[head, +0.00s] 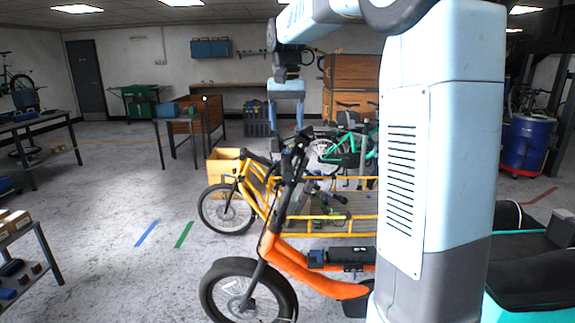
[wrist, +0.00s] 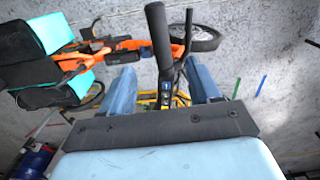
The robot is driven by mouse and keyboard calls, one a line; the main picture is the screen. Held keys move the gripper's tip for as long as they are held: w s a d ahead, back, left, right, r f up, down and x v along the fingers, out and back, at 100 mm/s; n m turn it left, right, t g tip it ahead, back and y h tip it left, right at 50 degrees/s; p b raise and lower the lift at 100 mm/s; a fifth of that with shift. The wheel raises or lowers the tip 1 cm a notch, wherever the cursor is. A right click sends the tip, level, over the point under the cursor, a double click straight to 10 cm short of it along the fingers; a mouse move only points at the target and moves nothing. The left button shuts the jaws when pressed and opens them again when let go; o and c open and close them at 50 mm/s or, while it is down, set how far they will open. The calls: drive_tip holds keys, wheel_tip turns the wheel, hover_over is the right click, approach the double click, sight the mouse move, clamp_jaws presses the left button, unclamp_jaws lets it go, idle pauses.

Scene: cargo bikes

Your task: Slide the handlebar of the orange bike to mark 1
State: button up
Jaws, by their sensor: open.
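The orange bike (head: 300,262) stands in the foreground of the head view, its front wheel to the left. Its dark handlebar (head: 294,150) rises above the frame. My gripper (head: 287,124) is open, pointing down, its blue fingers above or behind the handlebar. In the wrist view, a dark handlebar grip (wrist: 158,40) shows between the two open fingers (wrist: 162,78) and touches neither visibly. The orange frame (wrist: 130,46) lies beyond it. A small blue label (wrist: 165,87) with a pale sign shows below the grip; I cannot read it surely as mark 1.
A yellow cargo bike (head: 262,196) stands just behind the orange one, and a green bike (head: 350,150) farther back. Blue (head: 147,233) and green (head: 184,234) floor stripes lie to the left on open floor. A teal cargo bike with black covers (head: 530,262) is at right.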

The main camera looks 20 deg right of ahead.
sight(287, 164)
wheel_tip(287, 164, down, 13)
drive_tip(key=shift+r, duration=0.1)
idle(0.4)
drive_tip(key=shift+c, duration=0.4)
clamp_jaws()
